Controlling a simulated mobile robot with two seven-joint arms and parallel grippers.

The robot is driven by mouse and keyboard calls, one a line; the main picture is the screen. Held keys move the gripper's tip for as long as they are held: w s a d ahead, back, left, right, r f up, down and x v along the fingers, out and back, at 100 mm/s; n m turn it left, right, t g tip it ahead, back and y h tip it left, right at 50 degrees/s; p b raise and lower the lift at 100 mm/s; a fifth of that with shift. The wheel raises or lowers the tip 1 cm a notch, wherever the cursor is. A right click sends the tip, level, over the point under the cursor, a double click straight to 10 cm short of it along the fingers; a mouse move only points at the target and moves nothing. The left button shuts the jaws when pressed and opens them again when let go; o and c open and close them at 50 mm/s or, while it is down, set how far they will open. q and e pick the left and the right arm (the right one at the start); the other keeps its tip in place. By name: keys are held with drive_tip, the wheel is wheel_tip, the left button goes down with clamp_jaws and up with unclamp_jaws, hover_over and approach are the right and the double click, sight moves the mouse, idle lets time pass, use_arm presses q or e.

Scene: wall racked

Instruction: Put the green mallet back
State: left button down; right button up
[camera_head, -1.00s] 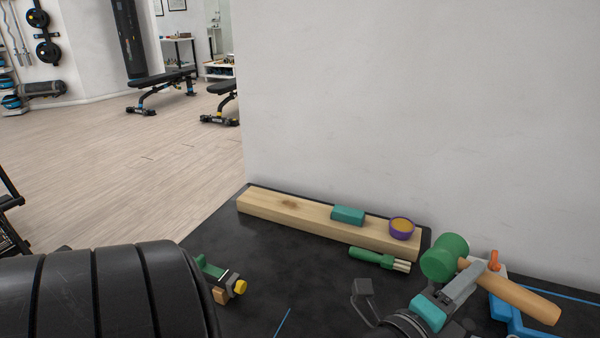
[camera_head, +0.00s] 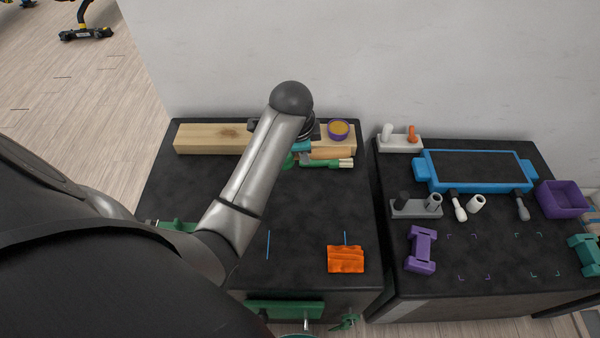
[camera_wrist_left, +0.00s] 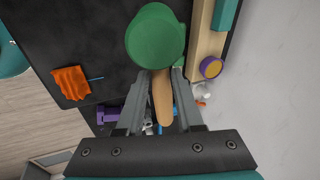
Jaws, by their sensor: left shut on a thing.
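The green mallet is in my left gripper, which is shut on its tan handle close below the head. In the left wrist view the green head (camera_wrist_left: 156,38) is beyond the fingertips (camera_wrist_left: 160,78), and the handle (camera_wrist_left: 162,100) runs back between the fingers. In the head view my forearm hides most of the gripper and mallet; part of the handle (camera_head: 332,153) shows beside the wooden beam (camera_head: 205,138), above the dark left table (camera_head: 310,205). I cannot tell the height gap.
An orange cloth (camera_head: 346,259) lies near the front edge. The right table holds a blue-edged tray (camera_head: 475,170), purple bin (camera_head: 563,198), grey holder (camera_head: 416,208) and purple block (camera_head: 421,250).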

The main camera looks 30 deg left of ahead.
use_arm(q)
drive_tip(key=s+d+r+g+h+p, duration=0.2)
drive_tip(key=d+r+g+p, duration=0.1)
drive_tip(key=d+p, duration=0.15)
use_arm(e)
drive_tip(key=s+d+r, duration=0.1)
drive_tip(key=s+r, duration=0.2)
drive_tip(key=s, duration=0.2)
use_arm(q)
drive_tip(key=shift+m, duration=0.4)
drive_tip(key=f+b, duration=0.3)
drive_tip(key=f, duration=0.3)
drive_tip(key=d+f+b, duration=0.1)
drive_tip(key=f+b, duration=0.1)
drive_tip(key=f, duration=0.5)
drive_tip(key=f+b, duration=0.3)
drive_tip(key=f, duration=0.3)
drive_tip(key=shift+s+d+f+b, duration=0.15)
drive_tip(key=shift+s+b, duration=0.1)
drive_tip(key=shift+b, duration=0.05)
drive_tip(key=shift+f, duration=0.2)
drive_tip(key=c, duration=0.6)
unclamp_jaws()
drive_tip(key=shift+o, duration=0.3)
use_arm(e)
wheel_tip(320, 180, down, 8)
drive_tip(key=w+d, duration=0.1)
drive_tip(key=shift+d+f, duration=0.15)
drive_tip(key=shift+d, duration=0.05)
